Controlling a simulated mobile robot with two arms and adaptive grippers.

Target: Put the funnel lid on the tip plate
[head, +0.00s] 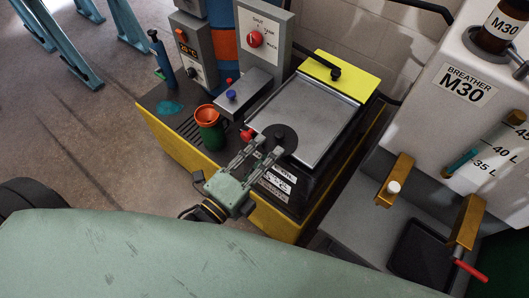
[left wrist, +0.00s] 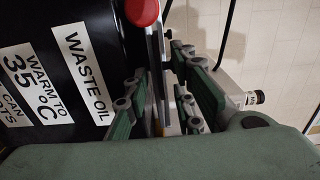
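A flat grey square lid (head: 322,112) lies on top of the black waste-oil box; I take it for the funnel lid. A dark round disc with a knob (head: 281,137) sits at its near corner. A yellow plate (head: 345,73) with a black lever lies behind it; whether it is the tip plate I cannot tell. My left gripper (head: 272,146) is at the lid's near edge, its fingers apart. In the left wrist view a thin grey plate (left wrist: 156,60) stands edge-on between the fingers, beside a red knob (left wrist: 143,12). Contact is unclear. My right gripper is not in view.
A green cup with an orange funnel (head: 207,117) stands left of the lid. Behind are a grey switch post (head: 263,38) and a control box (head: 191,57). A white M30 tank (head: 446,105) and a black tray (head: 424,252) are at right.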

